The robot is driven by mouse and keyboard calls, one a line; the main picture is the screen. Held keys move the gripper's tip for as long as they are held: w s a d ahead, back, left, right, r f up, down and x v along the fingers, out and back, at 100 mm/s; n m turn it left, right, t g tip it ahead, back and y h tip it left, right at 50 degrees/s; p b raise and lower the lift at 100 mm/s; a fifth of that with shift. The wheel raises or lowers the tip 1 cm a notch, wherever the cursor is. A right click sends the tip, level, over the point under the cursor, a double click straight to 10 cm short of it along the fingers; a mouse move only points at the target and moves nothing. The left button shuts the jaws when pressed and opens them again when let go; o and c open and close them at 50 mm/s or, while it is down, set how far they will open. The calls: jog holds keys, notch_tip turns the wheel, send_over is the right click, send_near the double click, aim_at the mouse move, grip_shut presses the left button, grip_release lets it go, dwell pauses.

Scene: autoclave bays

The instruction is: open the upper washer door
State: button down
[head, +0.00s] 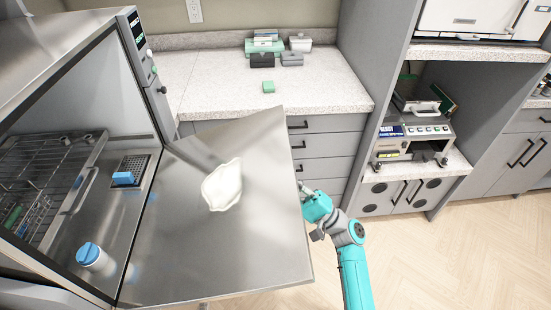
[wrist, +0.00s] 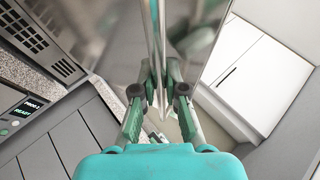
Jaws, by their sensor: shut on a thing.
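The upper washer door (head: 240,255) is a broad stainless panel at the left of the head view. It stands open, reaching out from the washer's front frame toward the right. A pale irregular patch shows on its face. My gripper (head: 303,187) is at the door's outer right edge. In the wrist view, the door (wrist: 135,40) is seen nearly edge-on, running between the fingers of my gripper (wrist: 160,78), which are closed on it. The exact part held is too small to tell.
The washer chamber (head: 100,212) is open, with a wire rack (head: 40,185) and a blue-capped white container (head: 90,255) inside. A speckled counter with drawers (head: 330,145) stands behind the door. Open floor (head: 460,265) lies to the right.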

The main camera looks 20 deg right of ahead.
notch_tip(320, 180, down, 12)
jog(key=shift+d+f, duration=0.25)
jog(key=shift+d, duration=0.05)
jog(key=c, duration=1.4)
grip_release()
jog(key=shift+c, duration=0.2)
jog(key=shift+s, duration=0.1)
jog(key=v, duration=1.2)
